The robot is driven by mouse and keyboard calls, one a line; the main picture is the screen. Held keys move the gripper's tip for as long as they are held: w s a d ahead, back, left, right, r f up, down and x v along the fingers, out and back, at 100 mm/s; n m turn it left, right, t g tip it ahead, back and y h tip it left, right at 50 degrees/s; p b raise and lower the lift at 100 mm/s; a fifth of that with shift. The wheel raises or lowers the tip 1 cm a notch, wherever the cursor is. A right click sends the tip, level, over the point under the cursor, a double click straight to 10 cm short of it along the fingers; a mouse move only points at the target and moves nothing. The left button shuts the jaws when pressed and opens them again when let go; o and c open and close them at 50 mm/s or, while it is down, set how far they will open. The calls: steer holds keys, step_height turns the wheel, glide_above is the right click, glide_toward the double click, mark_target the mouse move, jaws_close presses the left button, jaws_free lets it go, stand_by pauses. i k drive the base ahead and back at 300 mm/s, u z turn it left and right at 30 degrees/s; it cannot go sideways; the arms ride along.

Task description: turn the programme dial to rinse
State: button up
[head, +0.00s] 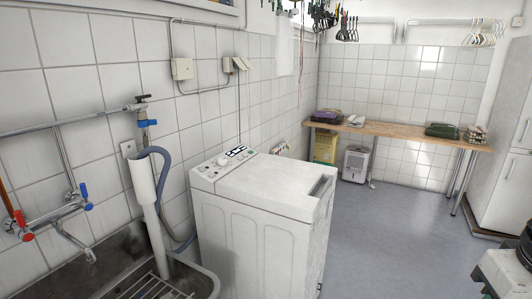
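A white top-loading washing machine (262,222) stands against the tiled wall, left of the middle in the head view, with its lid closed. Its control panel (208,172) runs along the back edge of the top, beside the wall. A pale round knob, which looks like the programme dial (222,161), sits on this panel near a small dark display (236,151). The dial is too small for me to read its pointer or any programme marking.
A metal sink (75,272) with taps and a grey hose (163,180) stands left of the machine. Open floor (375,235) lies to its right. A wooden bench (400,133) with boxes stands at the back, with a dehumidifier (356,163) below. A white cabinet (500,150) stands right.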

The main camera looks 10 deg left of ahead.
mark_target(223, 162)
steer(key=z, duration=0.25)
steer(key=i, duration=0.65)
steer(key=u, duration=0.55)
steer(key=i, duration=0.65)
steer(key=u, duration=0.75)
